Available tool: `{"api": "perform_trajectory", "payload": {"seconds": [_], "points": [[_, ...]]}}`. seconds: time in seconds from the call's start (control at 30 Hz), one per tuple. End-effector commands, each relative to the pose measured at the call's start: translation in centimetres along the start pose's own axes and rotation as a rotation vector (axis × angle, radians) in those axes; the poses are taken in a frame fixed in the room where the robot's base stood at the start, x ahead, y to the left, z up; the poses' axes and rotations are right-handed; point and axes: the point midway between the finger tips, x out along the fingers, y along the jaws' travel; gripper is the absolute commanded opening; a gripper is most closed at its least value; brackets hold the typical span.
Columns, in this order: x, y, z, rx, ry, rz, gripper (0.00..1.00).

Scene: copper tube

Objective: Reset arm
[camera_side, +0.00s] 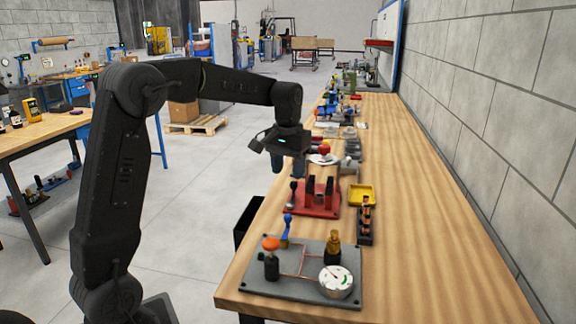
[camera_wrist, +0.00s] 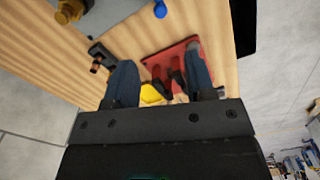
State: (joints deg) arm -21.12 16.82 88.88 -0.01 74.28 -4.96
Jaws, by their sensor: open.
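My gripper (camera_side: 289,168) hangs from my arm above the left edge of the bench, pointing down, its fingers apart. In the wrist view my gripper (camera_wrist: 160,72) shows two dark blue fingers with a gap and nothing held between them. The red fixture (camera_side: 322,208) with dark upright blocks is below and nearer than the gripper in the side view. In the wrist view the red fixture (camera_wrist: 172,52) shows beyond and between the fingers. A thin copper tube (camera_side: 303,262) runs across the grey plate (camera_side: 262,291) at the near end, among its fittings.
The plate carries an orange-knobbed valve (camera_side: 271,255), a brass fitting (camera_side: 333,245) and a round gauge (camera_side: 336,281). A yellow tray (camera_side: 361,194) and a dark holder with copper-coloured parts (camera_side: 366,222) stand right of the fixture. The bench's right side is clear.

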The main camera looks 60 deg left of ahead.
Motion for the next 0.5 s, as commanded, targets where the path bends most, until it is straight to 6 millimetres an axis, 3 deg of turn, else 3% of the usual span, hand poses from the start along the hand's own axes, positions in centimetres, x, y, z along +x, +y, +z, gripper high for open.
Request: {"api": "perform_trajectory", "payload": {"seconds": [0.5], "points": [[-0.61,0.01,0.01,0.000,0.000,0.000,0.50]]}}
